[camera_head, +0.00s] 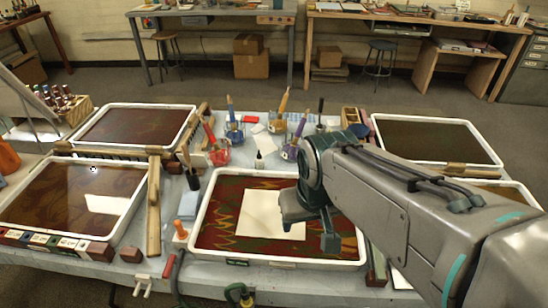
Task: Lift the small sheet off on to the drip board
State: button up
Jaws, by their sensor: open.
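A cream sheet (262,214) lies flat in the middle marbling tray (207,207), on a red, green and yellow pattern. My gripper (312,226) is over the right part of this tray, beside and partly in front of the sheet's right side. Its jaws are open and I see nothing held in them; whether a finger touches the sheet I cannot tell. A smaller white patch (107,204), a sheet or a reflection, shows in the left front tray (62,160). I cannot pick out the drip board for certain.
Two more trays stand at the back left (150,105) and back right (435,117). Jars with brushes (234,132) crowd the table behind the middle tray. A wooden rake (154,205) lies between the left and middle trays. My arm hides much of the right side.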

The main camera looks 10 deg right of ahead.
aim_at(260, 217)
jog(key=k, duration=0.5)
jog(key=u, duration=2.75)
jog(key=k, duration=1.2)
jog(key=z, duration=1.6)
jog(key=i, duration=0.5)
